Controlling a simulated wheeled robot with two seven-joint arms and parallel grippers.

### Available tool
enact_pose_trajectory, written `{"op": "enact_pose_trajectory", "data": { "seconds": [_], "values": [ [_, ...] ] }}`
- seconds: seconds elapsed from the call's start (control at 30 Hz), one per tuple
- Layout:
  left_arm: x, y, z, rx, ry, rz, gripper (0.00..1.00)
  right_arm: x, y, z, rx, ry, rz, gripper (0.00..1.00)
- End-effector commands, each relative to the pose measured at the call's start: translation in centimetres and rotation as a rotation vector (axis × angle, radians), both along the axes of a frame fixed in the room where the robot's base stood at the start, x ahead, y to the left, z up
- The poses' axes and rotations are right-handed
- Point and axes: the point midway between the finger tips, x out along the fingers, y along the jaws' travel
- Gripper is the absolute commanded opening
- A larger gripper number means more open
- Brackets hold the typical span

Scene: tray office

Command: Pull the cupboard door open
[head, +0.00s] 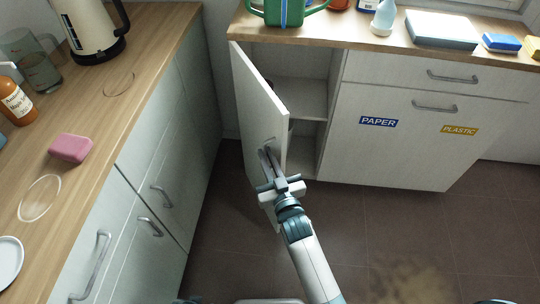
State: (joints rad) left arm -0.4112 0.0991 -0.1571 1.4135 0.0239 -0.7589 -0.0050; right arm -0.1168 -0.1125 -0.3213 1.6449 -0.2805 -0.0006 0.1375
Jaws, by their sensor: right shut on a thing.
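The cupboard door (256,112) is white and hinged at its left side. It stands ajar, swung out toward me, and the shelves of the cupboard interior (302,98) show to its right. My right gripper (266,153) is at the door's lower part near its free edge, shut on the door handle (269,141). The fingers partly hide the handle. My left gripper is not in view.
A wooden counter (165,50) with a kettle (92,30), a bottle (15,100) and a pink sponge (70,148) runs along the left. Closed PAPER and PLASTIC fronts (400,150) stand at the right. The brown floor (410,235) is open, with a stain.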

Motion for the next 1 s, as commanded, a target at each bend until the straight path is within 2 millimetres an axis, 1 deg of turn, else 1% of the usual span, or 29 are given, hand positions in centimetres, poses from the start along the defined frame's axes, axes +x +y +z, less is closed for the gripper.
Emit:
{"op": "enact_pose_trajectory", "data": {
  "seconds": [0.03,0.17,0.2,0.23,0.27,0.67,0.87,1.0],
  "values": [
    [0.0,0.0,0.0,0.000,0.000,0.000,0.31,0.4,0.1,0.7,0.004,-0.012,0.000,0.00],
    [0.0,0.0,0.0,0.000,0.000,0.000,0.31,0.4,0.1,0.7,0.004,-0.013,0.000,0.00],
    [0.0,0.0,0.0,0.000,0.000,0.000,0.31,0.4,0.1,0.7,0.004,-0.013,0.000,0.19],
    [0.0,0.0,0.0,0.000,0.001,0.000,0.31,0.3,0.1,0.7,0.004,-0.012,0.000,0.26],
    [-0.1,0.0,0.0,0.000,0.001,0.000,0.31,0.3,0.0,0.6,0.004,-0.011,0.000,0.27],
    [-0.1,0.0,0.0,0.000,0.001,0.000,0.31,-0.1,-0.1,0.2,0.002,-0.005,-0.001,0.27],
    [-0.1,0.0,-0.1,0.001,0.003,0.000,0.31,-1.7,-0.6,0.1,0.001,-0.003,0.000,0.27],
    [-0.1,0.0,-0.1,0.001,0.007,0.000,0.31,-3.7,-1.2,0.0,0.002,-0.002,0.000,0.27]
  ]
}}
